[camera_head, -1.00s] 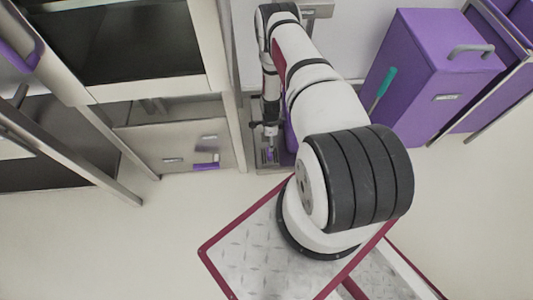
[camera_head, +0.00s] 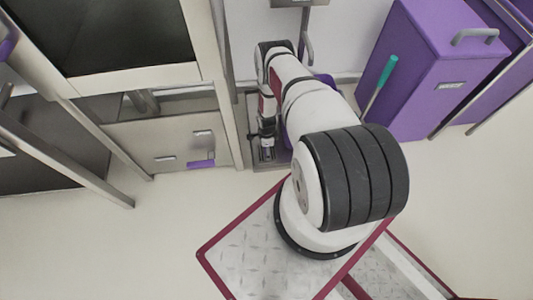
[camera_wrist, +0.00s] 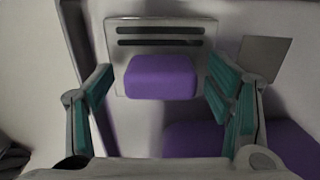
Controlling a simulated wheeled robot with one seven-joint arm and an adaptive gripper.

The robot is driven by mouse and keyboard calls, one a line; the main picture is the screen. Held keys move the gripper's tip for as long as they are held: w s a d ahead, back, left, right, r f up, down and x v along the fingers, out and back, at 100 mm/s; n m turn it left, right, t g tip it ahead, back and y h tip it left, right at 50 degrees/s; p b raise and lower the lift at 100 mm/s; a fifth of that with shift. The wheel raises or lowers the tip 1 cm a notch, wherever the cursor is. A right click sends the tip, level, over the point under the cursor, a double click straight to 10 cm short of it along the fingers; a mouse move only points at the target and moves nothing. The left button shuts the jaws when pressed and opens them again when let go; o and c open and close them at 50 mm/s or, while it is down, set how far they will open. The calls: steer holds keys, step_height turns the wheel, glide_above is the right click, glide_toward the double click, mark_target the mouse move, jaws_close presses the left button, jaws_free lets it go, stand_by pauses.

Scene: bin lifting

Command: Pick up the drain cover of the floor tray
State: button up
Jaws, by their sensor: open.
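In the wrist view, the drain cover (camera_wrist: 115,60) is a pale plate with two dark slots and a purple block handle (camera_wrist: 160,77). My gripper (camera_wrist: 160,88) is open, with one green-padded finger left and one right of the handle. I see a gap on both sides, and the height between fingers and handle is hard to judge. In the head view, my gripper (camera_head: 267,152) points down into the grey floor tray (camera_head: 253,125). The arm and gripper hide the cover there.
A purple bin (camera_head: 420,80) with a teal-handled tool (camera_head: 380,88) stands right of the tray. A steel cabinet (camera_head: 165,140) stands close on the left. Purple surface (camera_wrist: 240,145) shows at lower right in the wrist view. Floor (camera_head: 120,245) at front left is clear.

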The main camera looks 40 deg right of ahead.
steer(key=shift+f, duration=0.3)
steer(key=shift+r, duration=0.1)
steer(key=c, duration=1.7)
steer(key=shift+r, duration=0.1)
